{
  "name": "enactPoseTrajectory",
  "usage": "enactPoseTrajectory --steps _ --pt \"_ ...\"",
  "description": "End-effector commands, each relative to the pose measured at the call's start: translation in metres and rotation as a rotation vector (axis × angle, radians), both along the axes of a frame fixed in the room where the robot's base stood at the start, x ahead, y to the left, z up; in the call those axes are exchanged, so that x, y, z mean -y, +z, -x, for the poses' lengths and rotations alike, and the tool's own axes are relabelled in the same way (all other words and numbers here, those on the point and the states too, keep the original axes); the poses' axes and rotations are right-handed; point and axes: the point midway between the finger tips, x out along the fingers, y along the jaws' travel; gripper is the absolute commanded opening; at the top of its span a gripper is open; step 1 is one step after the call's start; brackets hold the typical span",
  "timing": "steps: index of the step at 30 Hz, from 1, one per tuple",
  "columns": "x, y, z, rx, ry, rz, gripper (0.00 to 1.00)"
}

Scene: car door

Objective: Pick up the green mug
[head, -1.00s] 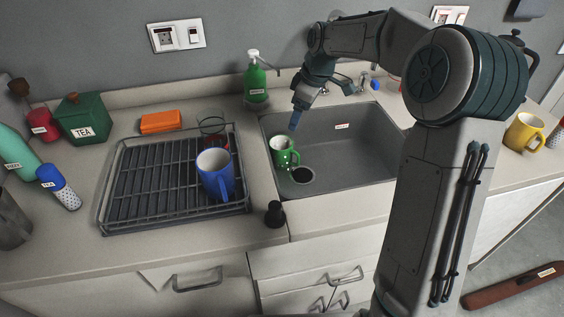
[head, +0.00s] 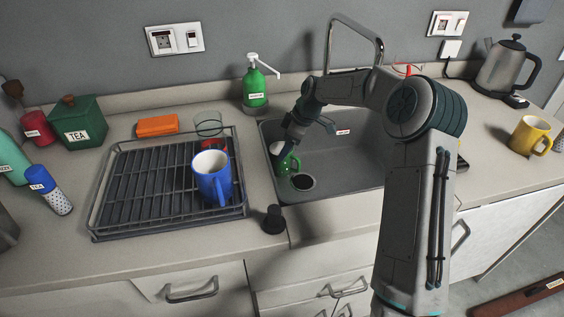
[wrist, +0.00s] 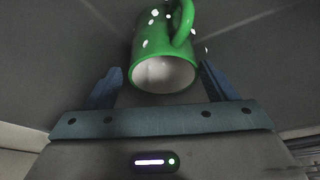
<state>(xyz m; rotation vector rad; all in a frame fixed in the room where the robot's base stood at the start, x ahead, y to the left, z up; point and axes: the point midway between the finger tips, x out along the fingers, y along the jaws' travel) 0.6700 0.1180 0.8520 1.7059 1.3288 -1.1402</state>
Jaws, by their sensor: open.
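The green mug (head: 286,165) with white dots stands in the left part of the grey sink, beside the drain. My gripper (wrist: 161,75) is open, with one blue finger on each side of the mug's rim. I cannot tell whether either finger touches it.
The grey sink (head: 350,155) has walls close to the mug. A tall faucet (head: 354,35) stands behind. A yellow mug (head: 526,134) is at right.

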Motion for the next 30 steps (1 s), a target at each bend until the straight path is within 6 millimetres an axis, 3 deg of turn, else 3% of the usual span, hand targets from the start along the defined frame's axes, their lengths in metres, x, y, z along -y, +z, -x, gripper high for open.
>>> enactPoseTrajectory --steps 10,19,20,24,26,30 --pt "-0.017 -0.042 0.000 -0.002 0.000 -0.001 0.78" --pt "-0.019 -0.048 -0.002 0.001 -0.001 0.000 0.78" --pt "-0.019 -0.048 -0.002 0.001 -0.001 0.000 0.75" --pt "-0.019 -0.048 -0.001 0.001 -0.001 0.000 0.36" --pt "-0.019 -0.047 -0.002 0.002 -0.002 -0.001 0.31" --pt "-0.019 -0.047 -0.002 0.002 -0.002 -0.001 0.31"
